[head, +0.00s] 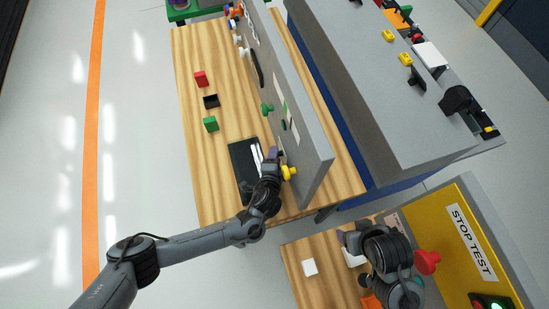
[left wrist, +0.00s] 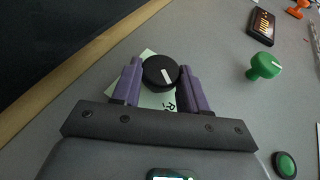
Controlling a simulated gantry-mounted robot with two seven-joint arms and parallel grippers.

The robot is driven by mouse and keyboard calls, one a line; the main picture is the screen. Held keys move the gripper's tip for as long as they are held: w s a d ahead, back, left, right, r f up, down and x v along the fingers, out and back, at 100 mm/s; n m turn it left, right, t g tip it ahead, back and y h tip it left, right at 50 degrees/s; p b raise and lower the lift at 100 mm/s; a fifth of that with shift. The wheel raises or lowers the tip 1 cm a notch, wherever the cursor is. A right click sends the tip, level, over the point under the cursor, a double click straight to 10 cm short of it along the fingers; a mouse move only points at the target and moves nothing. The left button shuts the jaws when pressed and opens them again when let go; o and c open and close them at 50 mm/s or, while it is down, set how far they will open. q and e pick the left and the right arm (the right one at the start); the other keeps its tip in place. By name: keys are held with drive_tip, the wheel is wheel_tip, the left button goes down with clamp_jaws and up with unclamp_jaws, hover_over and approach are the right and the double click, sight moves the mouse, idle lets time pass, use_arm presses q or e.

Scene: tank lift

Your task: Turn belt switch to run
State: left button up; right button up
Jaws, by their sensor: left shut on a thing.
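The belt switch is a black round knob (left wrist: 160,73) with a white pointer line, on a grey panel in the left wrist view. A pale label (left wrist: 150,99) lies partly behind it, its lettering mostly covered. My left gripper (left wrist: 161,82) has its purple fingers on both sides of the knob and is shut on it. In the head view my left gripper (head: 272,155) is at the near end of the grey upright panel (head: 300,135), and the knob is hidden there.
A green knob (left wrist: 264,66) and a green button (left wrist: 285,164) sit nearby on the panel. A yellow knob (head: 289,173) is close to my left gripper. Red (head: 201,79) and green (head: 210,124) blocks and a black tray (head: 239,165) are on the wooden table (head: 205,180).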

use_arm(q)
drive_tip(key=shift+f+t, duration=0.2)
drive_tip(key=shift+t, duration=0.3)
drive_tip(key=o, duration=1.1)
drive_tip(key=shift+c, duration=0.2)
drive_tip(key=shift+s+r, duration=0.15)
drive_tip(key=p+v, duration=0.2)
drive_tip(key=v, duration=0.8)
drive_tip(key=shift+s+a, duration=0.1)
drive_tip(key=shift+s, duration=0.15)
